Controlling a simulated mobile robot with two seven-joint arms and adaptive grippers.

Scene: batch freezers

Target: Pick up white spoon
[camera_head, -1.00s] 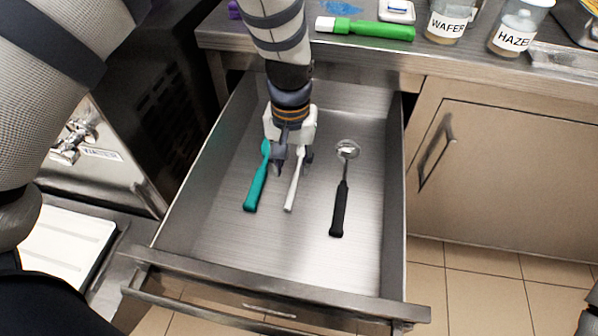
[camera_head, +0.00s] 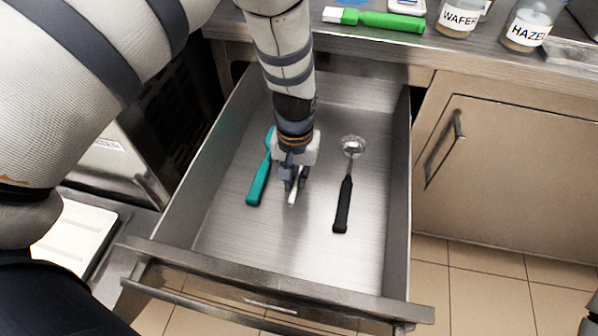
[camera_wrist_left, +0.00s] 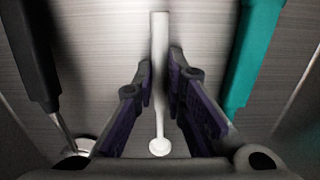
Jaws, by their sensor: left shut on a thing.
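The white spoon (camera_head: 292,198) lies lengthwise in the open drawer, between a teal-handled utensil and a black-handled one. In the head view only the end of its handle shows below my left gripper (camera_head: 295,183), which hides the rest. In the left wrist view the white spoon (camera_wrist_left: 160,146) runs between the two fingers of my left gripper (camera_wrist_left: 160,82), one on each side of the handle. The left gripper is shut on the white spoon, low in the drawer. Whether the spoon is off the drawer floor cannot be told.
The teal utensil (camera_head: 258,182) lies close left of the gripper. The black-handled ladle (camera_head: 342,205) lies to the right. The drawer walls (camera_head: 397,190) surround them. The front of the drawer floor is clear. A green brush (camera_head: 385,20) and labelled jars (camera_head: 459,17) stand on the counter.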

